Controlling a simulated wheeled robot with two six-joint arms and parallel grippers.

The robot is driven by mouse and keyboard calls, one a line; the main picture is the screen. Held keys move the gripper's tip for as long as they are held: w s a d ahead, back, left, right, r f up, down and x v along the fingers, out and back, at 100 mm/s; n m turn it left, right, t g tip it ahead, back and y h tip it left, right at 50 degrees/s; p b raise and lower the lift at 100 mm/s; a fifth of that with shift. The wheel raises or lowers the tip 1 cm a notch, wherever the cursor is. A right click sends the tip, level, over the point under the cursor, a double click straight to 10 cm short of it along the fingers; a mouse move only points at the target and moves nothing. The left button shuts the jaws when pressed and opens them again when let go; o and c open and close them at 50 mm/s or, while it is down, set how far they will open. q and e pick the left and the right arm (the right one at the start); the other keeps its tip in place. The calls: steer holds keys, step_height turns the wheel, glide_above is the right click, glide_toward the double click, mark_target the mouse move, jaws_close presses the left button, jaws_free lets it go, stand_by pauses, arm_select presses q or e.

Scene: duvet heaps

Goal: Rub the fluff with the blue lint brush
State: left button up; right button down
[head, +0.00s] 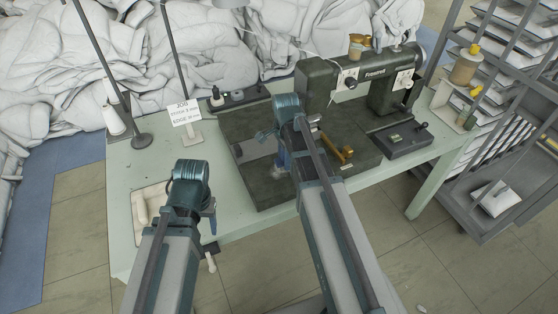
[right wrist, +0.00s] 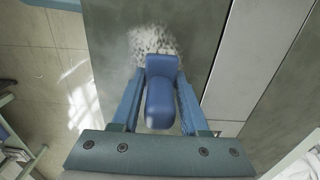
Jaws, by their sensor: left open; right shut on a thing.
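The blue lint brush (right wrist: 162,88) is between the fingers of my right gripper (right wrist: 160,105), which is shut on it. The fluff (right wrist: 152,40) is a speckled grey-white patch on the dark bed of the sewing machine. In the right wrist view the brush's far end overlaps the fluff's near edge; I cannot tell if they touch. In the head view my right gripper (head: 283,160) is over the left part of the dark bed (head: 262,194), and my arm hides the fluff. My left gripper (head: 210,225) is open and empty near the table's front edge.
The dark sewing machine (head: 345,80) stands at the back right of the pale green table (head: 230,212). A tray (head: 137,222) with a pale object lies at the left, near a job sign (head: 184,113). White duvets (head: 60,60) heap behind. A shelf rack (head: 480,190) stands right.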

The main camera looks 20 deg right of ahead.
mark_target(279, 165)
steer(key=shift+d, duration=0.55)
steer(key=shift+w+d, duration=0.15)
steer(key=shift+d, duration=0.8)
steer(key=shift+w+d, duration=0.1)
steer(key=shift+d, duration=0.8)
steer(key=shift+s+f, duration=0.15)
steer(key=shift+s, duration=0.7)
steer(key=shift+a, duration=0.15)
steer(key=shift+a, duration=1.7)
steer(key=shift+a, duration=0.1)
steer(key=shift+s+a, duration=0.15)
steer(key=shift+a, duration=0.7)
steer(key=shift+s+a, duration=0.15)
steer(key=shift+a, duration=0.7)
